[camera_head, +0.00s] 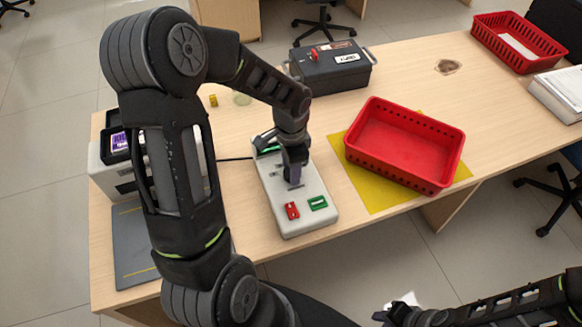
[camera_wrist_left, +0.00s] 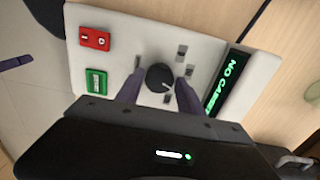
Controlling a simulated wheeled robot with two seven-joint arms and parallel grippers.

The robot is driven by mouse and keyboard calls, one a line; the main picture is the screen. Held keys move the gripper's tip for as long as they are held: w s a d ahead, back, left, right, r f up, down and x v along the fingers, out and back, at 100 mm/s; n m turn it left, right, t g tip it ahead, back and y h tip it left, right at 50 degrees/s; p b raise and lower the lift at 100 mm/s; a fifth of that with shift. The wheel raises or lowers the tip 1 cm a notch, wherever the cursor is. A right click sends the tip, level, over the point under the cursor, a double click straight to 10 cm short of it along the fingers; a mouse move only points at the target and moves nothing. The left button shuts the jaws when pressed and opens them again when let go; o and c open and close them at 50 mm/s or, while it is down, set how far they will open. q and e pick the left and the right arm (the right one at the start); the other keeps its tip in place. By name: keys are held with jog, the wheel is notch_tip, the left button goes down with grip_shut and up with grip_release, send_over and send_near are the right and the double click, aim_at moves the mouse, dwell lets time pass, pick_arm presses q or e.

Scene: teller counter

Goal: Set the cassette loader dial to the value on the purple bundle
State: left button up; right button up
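The cassette loader (camera_head: 322,222) is a pale grey box on the counter with a red switch, a green button and a display.
A red basket (camera_head: 405,178) stands on a yellow mat (camera_head: 372,196) right of the loader. A dark box (camera_head: 330,75) is behind. Another red basket (camera_head: 518,42) and a paper stack (camera_head: 560,92) are at the far right. A grey mat (camera_head: 133,250) lies front left.

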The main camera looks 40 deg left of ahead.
pick_arm(q)
jog(key=shift+o, duration=1.3)
jog(key=shift+r+b, duration=0.3)
jog(key=shift+r, duration=3.6)
